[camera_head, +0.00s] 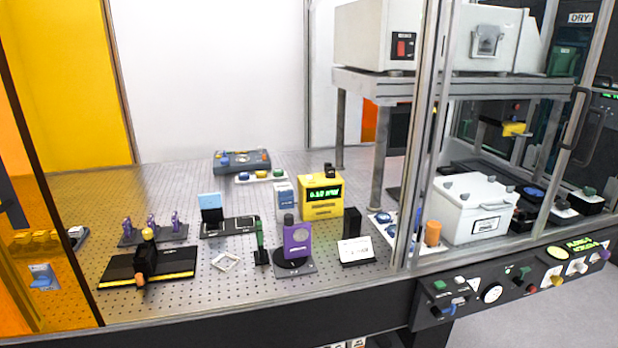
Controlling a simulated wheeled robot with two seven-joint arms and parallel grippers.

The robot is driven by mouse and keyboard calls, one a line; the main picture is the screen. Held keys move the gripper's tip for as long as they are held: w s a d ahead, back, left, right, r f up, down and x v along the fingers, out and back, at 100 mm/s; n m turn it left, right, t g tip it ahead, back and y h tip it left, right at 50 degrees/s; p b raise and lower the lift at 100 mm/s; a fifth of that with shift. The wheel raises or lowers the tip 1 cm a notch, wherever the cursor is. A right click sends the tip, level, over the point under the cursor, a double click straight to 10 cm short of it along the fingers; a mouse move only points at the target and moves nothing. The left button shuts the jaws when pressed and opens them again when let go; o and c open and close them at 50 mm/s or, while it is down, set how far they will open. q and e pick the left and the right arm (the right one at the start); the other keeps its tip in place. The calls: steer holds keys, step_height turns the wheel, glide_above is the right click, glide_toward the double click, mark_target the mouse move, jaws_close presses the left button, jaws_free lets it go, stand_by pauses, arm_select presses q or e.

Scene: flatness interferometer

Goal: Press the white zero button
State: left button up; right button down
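No button that I can read as the zero button stands out, and labels are too small to read. A white strip (262,176) with small coloured buttons lies at the back of the perforated table. A white plate (384,229) with blue and other small caps lies near the right post. The black front panel (530,290) carries several knobs and buttons, including a white knob (577,267). A yellow box with a green display (322,196) stands mid-table. Neither of my grippers is in view.
Metal posts and a shelf (400,86) stand at right, with a white lidded case (475,205) beside the post. Bare table lies at the back left.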

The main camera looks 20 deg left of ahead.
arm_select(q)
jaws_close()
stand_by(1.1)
